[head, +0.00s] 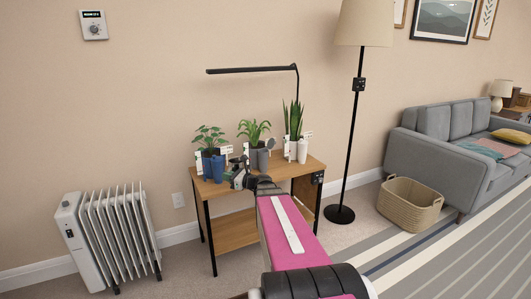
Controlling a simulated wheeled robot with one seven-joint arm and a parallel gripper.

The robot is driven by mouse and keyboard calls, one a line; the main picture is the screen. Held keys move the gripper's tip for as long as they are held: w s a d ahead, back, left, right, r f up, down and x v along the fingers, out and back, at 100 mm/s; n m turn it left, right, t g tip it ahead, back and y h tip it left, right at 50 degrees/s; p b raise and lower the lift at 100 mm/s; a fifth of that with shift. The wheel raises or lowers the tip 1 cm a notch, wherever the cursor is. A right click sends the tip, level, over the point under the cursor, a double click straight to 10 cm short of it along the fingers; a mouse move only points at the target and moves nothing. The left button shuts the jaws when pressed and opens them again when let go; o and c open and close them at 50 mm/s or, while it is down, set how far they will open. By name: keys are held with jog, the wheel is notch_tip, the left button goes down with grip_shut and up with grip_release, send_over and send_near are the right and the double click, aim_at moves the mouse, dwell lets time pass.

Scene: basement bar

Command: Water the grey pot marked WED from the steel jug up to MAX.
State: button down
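Three potted plants stand in a row on a small wooden table (308,163). The middle plant (254,130) has grey containers (263,160) at its base; no WED marking or MAX line is readable at this size. The left plant (209,138) has blue containers (218,169) in front, and the right, tall-leaved plant (294,118) has white ones (302,151). A small rounded grey shape (270,143) shows beside the middle plant; I cannot tell if it belongs to the steel jug. My gripper (236,172) is at the table's front, before the middle plant; its fingers are too small to read.
A black lamp bar (252,70) hangs above the plants. A floor lamp (351,130) stands right of the table, with a wicker basket (410,202) and grey sofa (440,150) beyond. A white radiator (110,238) stands at left. White tags stand among the pots.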

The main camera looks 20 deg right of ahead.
jog(key=w+d+f+m+t+h, duration=0.2)
jog(key=w+d, duration=0.6)
jog(key=w, duration=0.5)
jog(key=shift+f+m+t+h, duration=0.3)
jog(key=shift+f+m+h, duration=0.1)
jog(key=shift+f+h, duration=0.45)
jog(key=shift+d+r, duration=0.1)
